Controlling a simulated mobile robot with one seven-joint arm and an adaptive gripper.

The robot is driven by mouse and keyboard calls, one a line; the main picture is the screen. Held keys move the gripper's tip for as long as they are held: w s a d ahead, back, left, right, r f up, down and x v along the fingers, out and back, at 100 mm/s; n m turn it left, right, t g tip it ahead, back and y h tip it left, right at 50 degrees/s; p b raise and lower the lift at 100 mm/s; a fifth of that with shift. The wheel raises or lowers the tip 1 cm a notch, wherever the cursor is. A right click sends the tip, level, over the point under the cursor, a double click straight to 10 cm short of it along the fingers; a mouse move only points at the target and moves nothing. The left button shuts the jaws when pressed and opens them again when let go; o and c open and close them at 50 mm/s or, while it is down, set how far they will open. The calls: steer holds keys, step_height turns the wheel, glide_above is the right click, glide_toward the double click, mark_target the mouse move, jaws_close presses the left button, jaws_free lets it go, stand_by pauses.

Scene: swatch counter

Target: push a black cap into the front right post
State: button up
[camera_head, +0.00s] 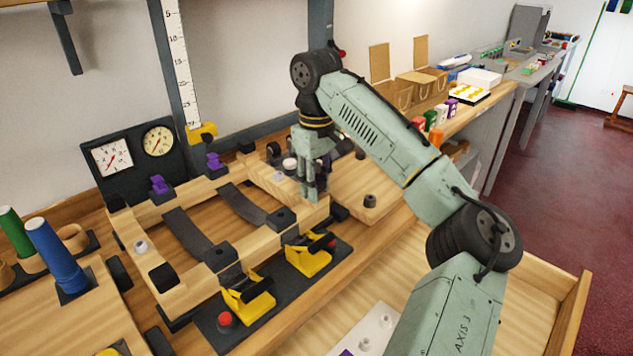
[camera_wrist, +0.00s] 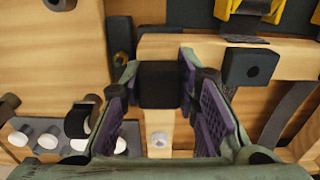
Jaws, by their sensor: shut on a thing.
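My gripper (camera_head: 312,192) points down at the front right corner of the wooden frame (camera_head: 250,236). In the wrist view its purple-padded fingers (camera_wrist: 160,80) are shut on a black cap (camera_wrist: 159,86), one pad on each side. The cap is at the corner where the front rail (camera_wrist: 195,47) meets the right rail. The front right post is under the cap and hidden, so I cannot tell how deep the cap sits. Black pieces also show at the front left corner (camera_head: 162,276) and back left corner (camera_head: 115,203).
A black block (camera_wrist: 250,66) sits on the front rail close to the gripper. Yellow clamps (camera_head: 308,259) stand in front of the frame. White caps (camera_wrist: 50,136) and a dark one (camera_wrist: 82,119) stand in a rack behind. Two dial gauges (camera_head: 112,157) are at the back left.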

steer(key=shift+s+f, duration=0.15)
steer(key=shift+f, duration=0.3)
steer(key=o, duration=0.9)
steer(key=shift+f, duration=0.1)
steer(key=shift+c, duration=0.2)
steer(key=shift+o, duration=0.5)
steer(key=o, duration=0.4)
steer(key=shift+r, duration=0.25)
steer(key=shift+o, duration=0.2)
steer(key=shift+r, duration=0.1)
step_height(320, 180, up, 2)
steer(key=shift+r+p, duration=0.1)
steer(key=shift+p, duration=0.95)
steer(key=shift+r, duration=1.8)
